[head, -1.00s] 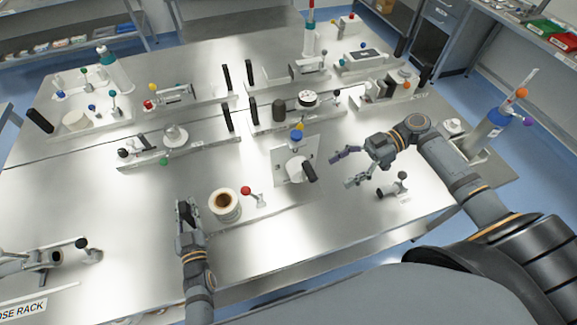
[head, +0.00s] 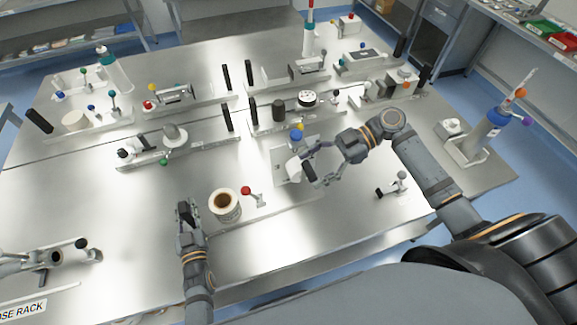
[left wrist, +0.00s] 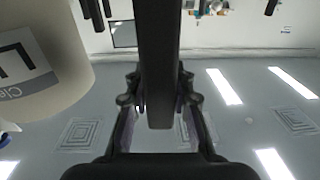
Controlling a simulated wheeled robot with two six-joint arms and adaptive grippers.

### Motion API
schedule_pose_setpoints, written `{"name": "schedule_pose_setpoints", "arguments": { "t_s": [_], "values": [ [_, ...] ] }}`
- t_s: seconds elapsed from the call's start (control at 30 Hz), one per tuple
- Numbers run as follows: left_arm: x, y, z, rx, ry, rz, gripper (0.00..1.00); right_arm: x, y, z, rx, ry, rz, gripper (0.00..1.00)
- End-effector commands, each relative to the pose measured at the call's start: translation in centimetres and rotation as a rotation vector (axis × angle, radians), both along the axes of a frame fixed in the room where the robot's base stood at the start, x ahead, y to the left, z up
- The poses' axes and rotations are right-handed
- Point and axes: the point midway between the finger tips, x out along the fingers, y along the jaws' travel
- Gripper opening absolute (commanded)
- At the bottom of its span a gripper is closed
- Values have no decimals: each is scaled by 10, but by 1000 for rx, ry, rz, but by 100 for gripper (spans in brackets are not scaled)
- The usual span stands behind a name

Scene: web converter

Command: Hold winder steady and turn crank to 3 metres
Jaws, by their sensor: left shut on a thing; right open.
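The winder has a white drum and a blue-topped post (head: 296,136) on a pale plate (head: 281,167), right of the roll. Its black crank handle (head: 309,173) points toward the lower right. My right gripper (head: 314,166) is open, its fingers at the handle; I cannot tell whether they touch it. My left gripper (head: 184,211) stands left of a roll with a brown core (head: 222,201). It is shut on a dark upright bar (left wrist: 157,60), which fills the middle of the left wrist view between its fingers (left wrist: 160,130).
A red-knobbed lever (head: 247,190) stands between the roll and the plate. A small grey fitting with a dark handle (head: 392,186) lies right of the right gripper. Several stations with upright black handles (head: 227,118) line the back.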

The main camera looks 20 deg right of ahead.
Motion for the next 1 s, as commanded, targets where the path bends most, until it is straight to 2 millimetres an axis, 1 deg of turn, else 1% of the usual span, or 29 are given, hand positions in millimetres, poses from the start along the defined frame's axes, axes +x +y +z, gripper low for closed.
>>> {"name": "schedule_pose_setpoints", "arguments": {
  "t_s": [0.03, 0.17, 0.37, 0.47, 0.9, 0.93, 1.0],
  "values": [
    [-5, -1, -13, -2, 32, -3, 0, 0, 5, -2, 3, -1, 0, 75],
    [-5, -1, -13, -2, 32, -3, 0, -1, 10, -5, 0, -1, 0, 75],
    [-5, -1, -13, -2, 32, -3, 0, -1, 10, -5, -1, -1, 0, 75],
    [-5, -1, -13, -2, 32, -3, 0, -1, 9, -5, -1, 0, 0, 63],
    [-5, -1, -13, -2, 32, -3, 0, -1, 9, -5, -1, 2, 2, 3],
    [-5, -1, -13, -2, 31, -3, 0, -1, 9, -5, -1, 2, 2, 0],
    [-5, -1, -13, -2, 31, -3, 0, -1, 9, -5, 0, 2, 3, 0]
  ]
}}
